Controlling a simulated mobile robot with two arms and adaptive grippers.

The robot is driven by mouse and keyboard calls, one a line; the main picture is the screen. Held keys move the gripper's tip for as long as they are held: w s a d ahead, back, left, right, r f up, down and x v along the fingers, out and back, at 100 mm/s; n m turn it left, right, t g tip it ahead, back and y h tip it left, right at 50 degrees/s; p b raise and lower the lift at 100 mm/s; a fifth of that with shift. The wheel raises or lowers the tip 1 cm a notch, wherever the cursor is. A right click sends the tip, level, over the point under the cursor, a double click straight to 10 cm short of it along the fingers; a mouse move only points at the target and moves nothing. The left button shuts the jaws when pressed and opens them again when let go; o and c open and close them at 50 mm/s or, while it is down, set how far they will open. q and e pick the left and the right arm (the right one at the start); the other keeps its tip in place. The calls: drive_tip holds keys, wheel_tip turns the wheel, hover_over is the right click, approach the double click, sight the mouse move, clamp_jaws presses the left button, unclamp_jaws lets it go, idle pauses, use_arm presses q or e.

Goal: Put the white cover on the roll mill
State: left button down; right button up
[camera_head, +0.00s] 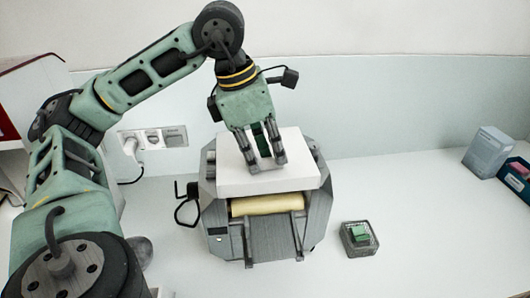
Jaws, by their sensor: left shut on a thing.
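The white cover (300,165) is a flat, pale block over the top of the roll mill (322,215). It lies between the mill's grey side frames and looks roughly level. I cannot tell whether it rests fully on the mill or is held just above it. My left gripper (263,166) comes down from above and is shut on the cover near its middle. The gripped part is mostly hidden by the fingers. Under the cover's front edge a cream-coloured roller (266,204) shows. My right gripper is not in view.
A grey-blue box (487,152) stands at the far right beside a dark container (516,178). A wall socket with a plug (130,146) is behind left. The front right counter is clear.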

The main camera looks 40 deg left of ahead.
use_arm(q)
drive_tip(key=shift+f, duration=0.1)
drive_tip(key=c, duration=1.8)
unclamp_jaws()
drive_tip(key=shift+r, duration=0.4)
drive_tip(key=v, duration=1.1)
drive_tip(key=shift+s, duration=0.15)
drive_tip(key=shift+a, duration=0.15)
